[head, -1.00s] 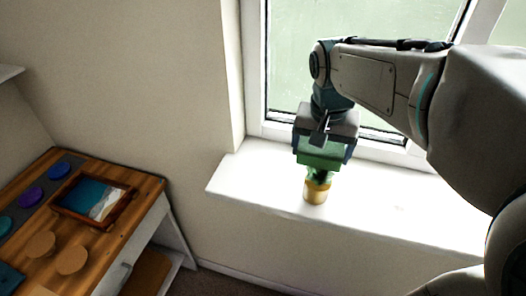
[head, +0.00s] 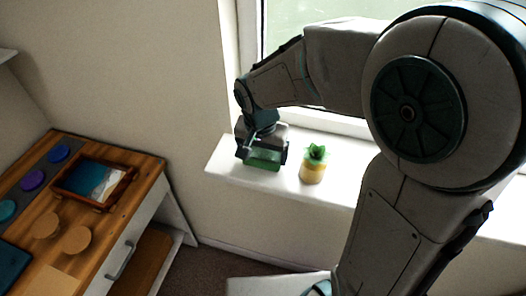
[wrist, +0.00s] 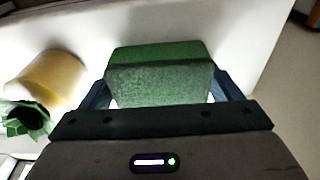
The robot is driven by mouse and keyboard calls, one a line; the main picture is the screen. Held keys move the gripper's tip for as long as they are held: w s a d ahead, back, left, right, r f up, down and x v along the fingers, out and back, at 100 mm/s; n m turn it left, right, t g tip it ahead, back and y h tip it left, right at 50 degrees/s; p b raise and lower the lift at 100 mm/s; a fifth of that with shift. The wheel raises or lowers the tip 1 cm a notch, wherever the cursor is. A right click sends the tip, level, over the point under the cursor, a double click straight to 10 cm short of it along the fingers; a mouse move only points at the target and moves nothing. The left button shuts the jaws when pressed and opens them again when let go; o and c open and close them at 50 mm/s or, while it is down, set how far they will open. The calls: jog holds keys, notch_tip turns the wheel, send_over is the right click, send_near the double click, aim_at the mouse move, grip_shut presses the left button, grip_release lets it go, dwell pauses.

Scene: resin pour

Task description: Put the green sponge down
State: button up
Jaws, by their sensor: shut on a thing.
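The green sponge (head: 262,164) is between the fingers of my gripper (head: 263,158), low over the left end of the white window sill (head: 228,158). In the wrist view the sponge (wrist: 160,75) fills the space between the two dark fingers of my gripper (wrist: 165,92), which is shut on it. The sill (wrist: 235,25) shows pale behind the sponge. I cannot tell whether the sponge touches the sill.
A potted plant (head: 313,166) in a yellow pot stands on the sill just right of my gripper; it also shows in the wrist view (wrist: 50,78). A wooden-topped cabinet (head: 95,225) stands lower left, bearing a framed tray (head: 131,178), coasters (head: 76,240) and coloured discs (head: 33,180).

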aim_at(261, 156)
jog(key=shift+f, duration=0.45)
jog(key=shift+f, duration=0.15)
jog(key=o, duration=1)
jog(key=shift+c, duration=0.2)
notch_tip(261, 156, up, 12)
jog(key=s, duration=0.2)
jog(key=s+d+f+n+t, duration=0.1)
jog(key=s+d+f+n, duration=0.3)
jog(key=s+d, duration=0.6)
jog(key=shift+s+d+f+y, duration=0.3)
jog(key=shift+s+d, duration=0.05)
jog(key=shift+d, duration=0.65)
